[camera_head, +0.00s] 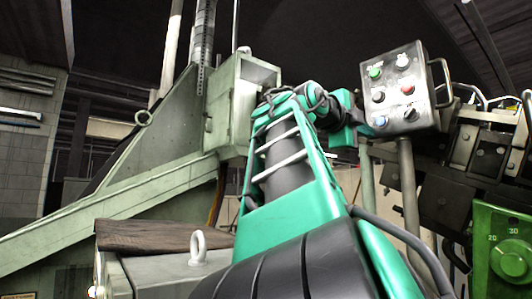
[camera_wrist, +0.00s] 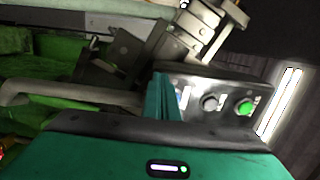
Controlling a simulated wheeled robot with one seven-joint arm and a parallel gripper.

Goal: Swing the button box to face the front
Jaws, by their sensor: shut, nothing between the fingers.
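The button box (camera_head: 418,112) is a grey box on a post, in the upper right of the head view. Its panel with green, white, red, black and blue controls faces my head camera, a little tilted. A metal handle (camera_head: 443,83) sticks out on its right side. My gripper (camera_head: 355,118) is at the box's lower left edge; its fingertips are partly hidden there. In the wrist view my teal gripper (camera_wrist: 165,98) is shut and empty, close against the button box (camera_wrist: 222,88). I cannot tell whether they touch.
A pale green machine frame (camera_head: 150,175) fills the left. A grey block with an eyebolt (camera_head: 198,247) is low in front. The box's post (camera_head: 409,185) stands among dark machine parts at right, with a green dial panel (camera_head: 505,250) at the lower right edge.

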